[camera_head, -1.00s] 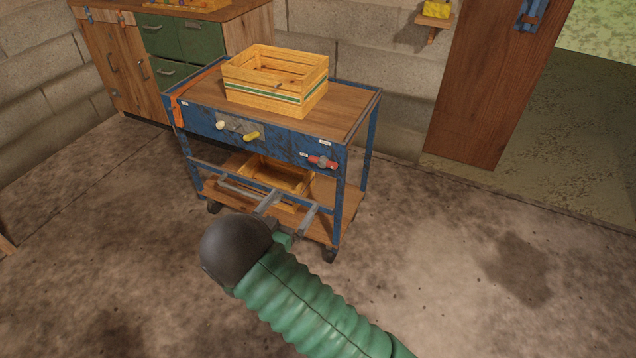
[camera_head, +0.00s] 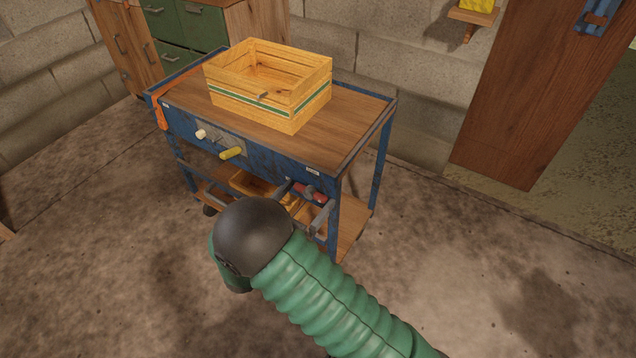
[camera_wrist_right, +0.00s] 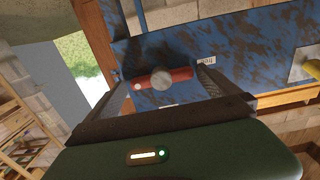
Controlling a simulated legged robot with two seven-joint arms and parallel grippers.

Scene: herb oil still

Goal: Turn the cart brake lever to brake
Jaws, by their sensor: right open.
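The cart brake lever (camera_head: 317,196) is a short red handle on a round grey hub, on the blue front panel of the cart (camera_head: 262,163), near its right end. In the right wrist view the red lever (camera_wrist_right: 182,75) lies nearly level across the panel, between the fingers. My right gripper (camera_head: 306,195) is open, with one finger on each side of the lever. It also shows in the right wrist view (camera_wrist_right: 163,88). I cannot tell whether the fingers touch the lever. A small white label (camera_wrist_right: 207,62) sits beside it. My left gripper is not in view.
A slatted wooden crate (camera_head: 228,96) stands on the cart top. A cream knob (camera_head: 201,134) and a yellow handle (camera_head: 231,153) stick out of the panel farther left. An orange strap (camera_head: 161,113) hangs at the left corner. The floor to the right is clear.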

